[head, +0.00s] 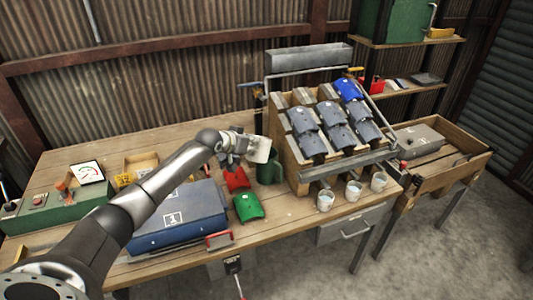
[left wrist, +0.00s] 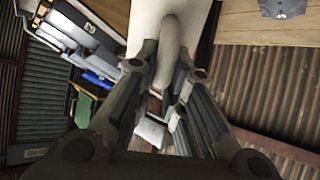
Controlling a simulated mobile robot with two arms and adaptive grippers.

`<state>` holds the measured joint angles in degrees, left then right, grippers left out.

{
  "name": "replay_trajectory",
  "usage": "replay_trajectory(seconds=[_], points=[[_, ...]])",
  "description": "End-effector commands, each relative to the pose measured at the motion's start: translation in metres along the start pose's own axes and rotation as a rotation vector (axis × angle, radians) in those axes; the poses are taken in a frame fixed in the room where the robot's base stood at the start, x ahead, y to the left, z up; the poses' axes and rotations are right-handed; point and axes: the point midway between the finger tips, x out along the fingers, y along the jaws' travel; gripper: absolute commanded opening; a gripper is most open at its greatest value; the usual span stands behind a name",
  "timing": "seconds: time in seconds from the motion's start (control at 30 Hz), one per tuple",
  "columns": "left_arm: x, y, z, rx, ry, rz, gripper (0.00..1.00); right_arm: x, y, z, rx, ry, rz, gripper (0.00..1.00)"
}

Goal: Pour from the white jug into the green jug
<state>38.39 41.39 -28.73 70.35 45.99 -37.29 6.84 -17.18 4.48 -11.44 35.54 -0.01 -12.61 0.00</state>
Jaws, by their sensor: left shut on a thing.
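My left gripper (head: 240,146) reaches over the workbench from the left and is shut on the white jug (head: 261,150). In the left wrist view the gripper (left wrist: 168,72) has the white jug's handle (left wrist: 169,45) between its fingers, and the pale body fills the top middle. The green jug (head: 269,170) stands on the bench just below the white jug in the head view, partly hidden by it. I cannot tell how far the white jug is tilted or whether liquid flows. My right gripper is not in view.
A rack of grey covers (head: 302,120) stands close right of the green jug. Several small cups line the bench's front edge, including one white cup (head: 326,200).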

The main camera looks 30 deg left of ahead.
Motion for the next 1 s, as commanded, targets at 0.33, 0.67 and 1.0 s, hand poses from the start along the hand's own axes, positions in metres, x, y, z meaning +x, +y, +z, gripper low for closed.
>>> replay_trajectory(seconds=[0.33, 0.67, 1.0], points=[[0.000, 0.001, -0.007, -0.003, -0.048, -0.001, 0.00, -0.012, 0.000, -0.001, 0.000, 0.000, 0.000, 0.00], [0.000, 0.001, -0.010, -0.006, -0.094, -0.001, 0.00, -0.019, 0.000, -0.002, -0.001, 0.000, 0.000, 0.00], [0.001, 0.001, -0.010, -0.006, -0.100, -0.002, 0.00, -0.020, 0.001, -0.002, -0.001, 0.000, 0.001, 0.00]])
